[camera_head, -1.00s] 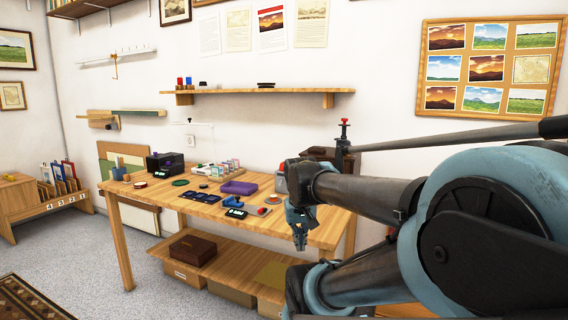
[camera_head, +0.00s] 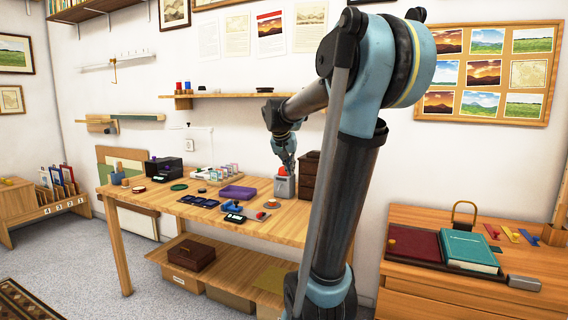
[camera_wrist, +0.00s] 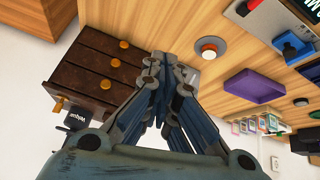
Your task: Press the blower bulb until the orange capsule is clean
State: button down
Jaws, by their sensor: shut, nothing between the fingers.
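The orange capsule (camera_head: 272,204) is a small orange disc on a pale round dish on the workbench. It also shows in the wrist view (camera_wrist: 209,49), to the right of my fingers. A grey box with a red top (camera_head: 283,172), which looks like the blower bulb, stands at the back right of the bench. My gripper (camera_head: 290,170) is shut and empty, pointing down right at this red top. I cannot tell if they touch. In the wrist view my fingers (camera_wrist: 166,62) hide most of the box. Dirt on the capsule is too small to judge.
A dark brown drawer cabinet (camera_wrist: 90,70) with round knobs stands close to the left of my fingers. A purple tray (camera_head: 238,192), a blue tool (camera_head: 231,208) and several small cards lie left on the bench. A wall shelf (camera_head: 228,97) is above.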

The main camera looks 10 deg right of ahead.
jog(key=w+r+m+t, duration=0.1)
jog(key=w+r, duration=0.2)
jog(key=w, duration=0.8)
jog(key=w+r+m+t+h, duration=0.1)
jog(key=w+r, duration=0.3)
jog(key=w, duration=0.7)
jog(key=shift+w+a+r+m+h, duration=0.15)
jog(key=shift+w+a+m+h, duration=0.2)
jog(key=shift+a, duration=0.1)
jog(key=shift+w, duration=0.1)
send_over(285, 171)
jog(key=w, duration=0.2)
jog(key=f, duration=0.6)
jog(key=shift+s+a+f, duration=0.15)
jog(key=shift+s+f, duration=0.1)
jog(key=f, duration=0.3)
jog(key=shift+w+f, duration=0.1)
jog(key=shift+w, duration=0.1)
jog(key=shift+f, duration=0.7)
jog(key=shift+f, duration=1.2)
